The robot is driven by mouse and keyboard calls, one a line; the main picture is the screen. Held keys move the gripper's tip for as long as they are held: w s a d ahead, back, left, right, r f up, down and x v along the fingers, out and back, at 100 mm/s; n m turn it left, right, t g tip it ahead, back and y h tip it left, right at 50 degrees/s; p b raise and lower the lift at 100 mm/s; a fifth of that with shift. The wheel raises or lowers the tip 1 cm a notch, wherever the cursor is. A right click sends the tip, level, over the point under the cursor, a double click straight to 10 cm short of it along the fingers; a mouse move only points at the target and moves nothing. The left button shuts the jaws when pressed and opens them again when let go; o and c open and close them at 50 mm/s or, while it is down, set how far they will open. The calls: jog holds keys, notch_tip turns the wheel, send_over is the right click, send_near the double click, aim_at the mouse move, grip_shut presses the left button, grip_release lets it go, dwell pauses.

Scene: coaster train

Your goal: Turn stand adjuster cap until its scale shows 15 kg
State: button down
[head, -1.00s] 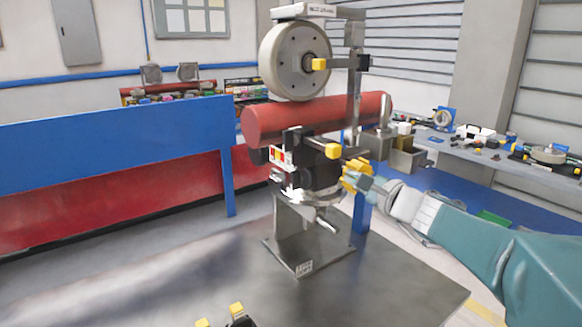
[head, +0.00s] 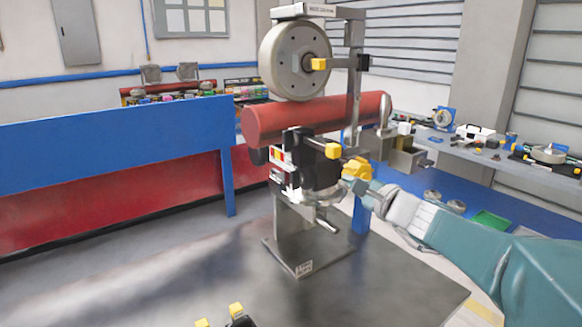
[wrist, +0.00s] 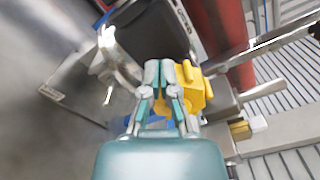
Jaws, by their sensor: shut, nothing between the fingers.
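The stand (head: 300,230) rises from the metal floor plate and carries a dark block with a red horizontal cylinder above it. The lobed yellow cap (head: 357,168) is on the stand's right side, and it also shows in the wrist view (wrist: 197,92). My gripper (head: 362,187) is just below and right of the cap, coming from the right. In the wrist view its fingers (wrist: 168,72) are drawn together beside the cap, partly overlapping it, with nothing held. I cannot tell whether they touch it. No scale reading is legible.
A smaller square yellow knob (head: 332,151) sticks out just left of the cap. A metal wheel (head: 295,60) hangs above the red cylinder (head: 300,118). A blue and red barrier (head: 110,150) stands left. A bench (head: 480,150) with parts is behind right.

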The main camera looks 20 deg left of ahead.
jog(key=v, duration=0.6)
dwell(0.3)
jog(key=w+a+n, duration=0.4)
jog(key=n, duration=0.2)
jog(key=shift+a+f, duration=0.2)
jog(key=shift+a, duration=0.15)
dwell(0.6)
jog(key=shift+w+d, duration=0.2)
jog(key=shift+d, duration=0.05)
dwell(0.6)
